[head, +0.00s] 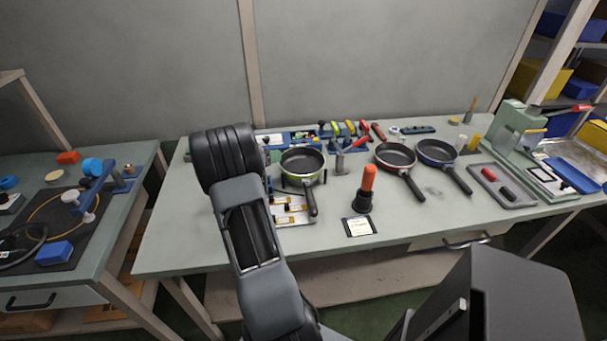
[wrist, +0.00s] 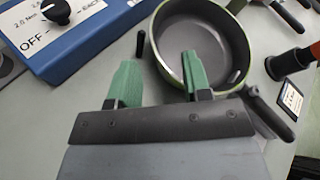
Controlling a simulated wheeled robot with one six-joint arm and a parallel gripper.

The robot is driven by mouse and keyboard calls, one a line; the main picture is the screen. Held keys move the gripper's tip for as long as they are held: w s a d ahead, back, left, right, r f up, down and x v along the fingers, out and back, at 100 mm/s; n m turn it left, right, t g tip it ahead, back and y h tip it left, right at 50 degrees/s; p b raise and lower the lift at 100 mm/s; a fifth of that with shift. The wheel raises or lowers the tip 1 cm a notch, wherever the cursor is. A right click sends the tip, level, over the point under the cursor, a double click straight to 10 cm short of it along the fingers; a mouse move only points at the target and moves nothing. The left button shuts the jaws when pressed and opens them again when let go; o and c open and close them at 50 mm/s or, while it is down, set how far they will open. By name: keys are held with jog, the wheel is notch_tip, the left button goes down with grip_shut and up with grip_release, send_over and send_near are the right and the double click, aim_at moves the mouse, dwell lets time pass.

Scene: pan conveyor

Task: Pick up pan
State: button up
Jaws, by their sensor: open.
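A green-sided pan (head: 303,163) with a dark inside and black handle sits on the workbench, just right of my arm in the head view. In the wrist view the pan (wrist: 215,45) is at the upper middle, and part of its handle (wrist: 270,115) shows at the right. A red-rimmed pan (head: 396,155) and a blue pan (head: 436,152) lie further right. My gripper (wrist: 160,78) is open and empty. Its right green finger overlaps the pan's near rim in the picture; its left finger is left of the pan. Contact cannot be told. My arm hides the gripper in the head view.
A blue box (wrist: 75,35) with a knob stands close left of my fingers. A grey tray (head: 500,186) is further right. The bench's front right is mostly clear.

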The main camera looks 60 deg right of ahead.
aim_at(292, 153)
jog(key=shift+x, duration=2.65)
jog(key=shift+w, duration=0.15)
jog(key=shift+c, duration=0.4)
grip_shut()
